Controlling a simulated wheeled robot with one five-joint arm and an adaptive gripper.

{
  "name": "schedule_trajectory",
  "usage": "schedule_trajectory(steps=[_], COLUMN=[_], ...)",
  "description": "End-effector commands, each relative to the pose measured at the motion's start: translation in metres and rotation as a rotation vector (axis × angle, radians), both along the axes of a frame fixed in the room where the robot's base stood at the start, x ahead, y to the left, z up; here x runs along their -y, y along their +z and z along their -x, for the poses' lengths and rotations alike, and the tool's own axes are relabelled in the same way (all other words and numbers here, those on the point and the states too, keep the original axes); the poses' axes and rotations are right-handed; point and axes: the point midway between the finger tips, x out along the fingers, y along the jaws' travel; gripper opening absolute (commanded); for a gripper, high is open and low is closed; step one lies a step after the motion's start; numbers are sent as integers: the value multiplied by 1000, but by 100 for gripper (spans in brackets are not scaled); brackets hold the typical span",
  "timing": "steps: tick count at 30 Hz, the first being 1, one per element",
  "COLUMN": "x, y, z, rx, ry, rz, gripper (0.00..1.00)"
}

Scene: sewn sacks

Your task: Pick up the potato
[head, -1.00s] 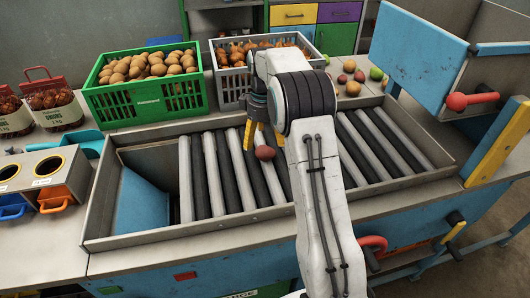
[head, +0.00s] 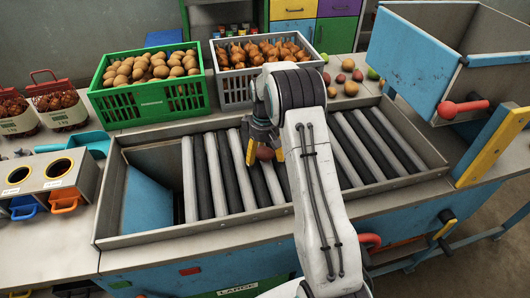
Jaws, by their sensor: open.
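A reddish-brown potato (head: 264,153) lies on the rollers of the conveyor, near its middle. My gripper (head: 265,155) points down at it, with one yellow-tipped finger on the left of the potato and the other on the right. The gripper is open, with the potato between its fingertips. I cannot tell whether either finger touches it. My arm hides part of the rollers just right of the potato.
The roller bed (head: 215,180) has raised metal walls and a blue chute plate (head: 147,203) at its left. Behind it stand a green crate (head: 150,103) of potatoes and a grey crate (head: 235,88) of onions. Several loose vegetables lie at the back right. A blue bin (head: 412,58) stands far right.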

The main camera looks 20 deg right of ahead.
Motion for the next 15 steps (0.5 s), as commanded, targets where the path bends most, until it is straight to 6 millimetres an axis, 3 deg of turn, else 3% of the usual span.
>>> schedule_trajectory(steps=[3,15], x=[0,0], y=[0,0], z=[0,0], rx=[0,0], ry=[0,0], rz=[0,0], gripper=[81,45])
